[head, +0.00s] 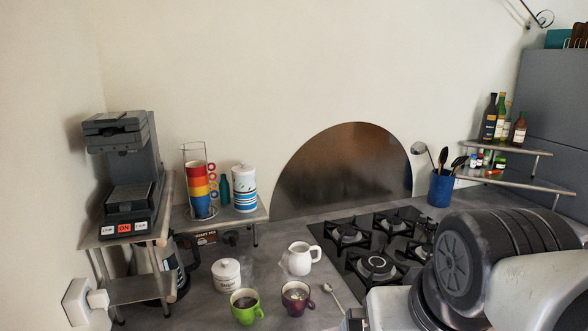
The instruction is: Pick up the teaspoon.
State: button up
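The teaspoon (334,297) lies on the grey counter near the bottom of the head view, just right of a dark red mug (296,299). Its bowl end points up and left, and its handle runs down and right towards my arm. The lower end of the handle comes close to my arm's edge; I cannot tell whether any of it is hidden. My arm fills the lower right corner, but no gripper fingers can be made out.
A white jug (301,259) stands behind the teaspoon. A green mug (246,309) and a lidded white jar (226,276) stand to the left. A black gas hob (345,262) lies to the right, with a blue utensil pot (440,188) behind it. Shelves hold a coffee machine (128,190).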

aim_at(328, 288)
jog(key=i+l+u, duration=0.6)
jog(key=i+l, duration=0.25)
